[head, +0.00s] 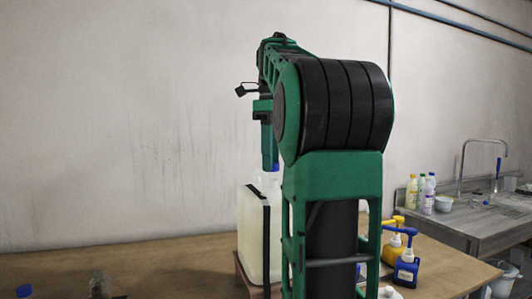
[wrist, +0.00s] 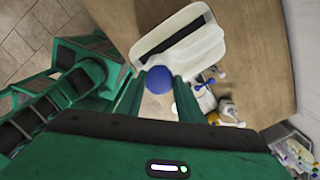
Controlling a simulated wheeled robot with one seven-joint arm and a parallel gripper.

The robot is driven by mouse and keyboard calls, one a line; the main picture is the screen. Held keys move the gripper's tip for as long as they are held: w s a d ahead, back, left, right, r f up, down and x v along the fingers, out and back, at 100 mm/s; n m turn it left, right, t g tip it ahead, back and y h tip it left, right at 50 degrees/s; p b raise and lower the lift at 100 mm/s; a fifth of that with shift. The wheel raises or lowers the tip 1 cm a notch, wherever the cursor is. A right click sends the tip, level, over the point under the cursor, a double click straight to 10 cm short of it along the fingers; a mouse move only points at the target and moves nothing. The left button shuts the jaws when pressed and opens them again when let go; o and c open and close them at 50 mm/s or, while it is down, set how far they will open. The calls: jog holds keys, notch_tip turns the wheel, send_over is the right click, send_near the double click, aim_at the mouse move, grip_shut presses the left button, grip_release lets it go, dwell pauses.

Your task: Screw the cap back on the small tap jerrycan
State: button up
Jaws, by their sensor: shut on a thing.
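The pale, translucent jerrycan (head: 250,232) with a black strip stands near the middle of the table in the head view, partly hidden behind my arm. Its top shows in the wrist view (wrist: 200,48). My gripper (wrist: 160,80) points down over it and its two fingers are shut on the blue cap (wrist: 158,81). In the head view the cap (head: 274,167) shows just below the fingers, above the jerrycan's top. The neck is mostly hidden, so I cannot tell whether the cap touches it. No tap is clearly visible.
A yellow bottle (head: 392,250) and a blue pump bottle (head: 406,270) stand right of the jerrycan. A brownish bottle (head: 98,285) and a blue-topped item (head: 25,291) are at the front left. A sink counter (head: 480,222) is far right. The table's back left is clear.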

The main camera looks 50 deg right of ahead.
jog(key=shift+f, duration=0.7)
jog(key=shift+f, duration=1.25)
dwell(2.5)
jog(key=m, duration=0.5)
jog(key=shift+m, duration=0.4)
jog(key=m, duration=0.3)
jog(key=shift+s+d+m, duration=0.1)
jog(key=shift+m, duration=0.3)
jog(key=shift+w+d+r+m, duration=0.1)
jog(key=shift+w+r+m, duration=0.05)
jog(key=shift+m, duration=0.6)
jog(key=shift+w+d+r+m, duration=0.1)
jog(key=shift+m, duration=0.65)
jog(key=shift+c, duration=0.5)
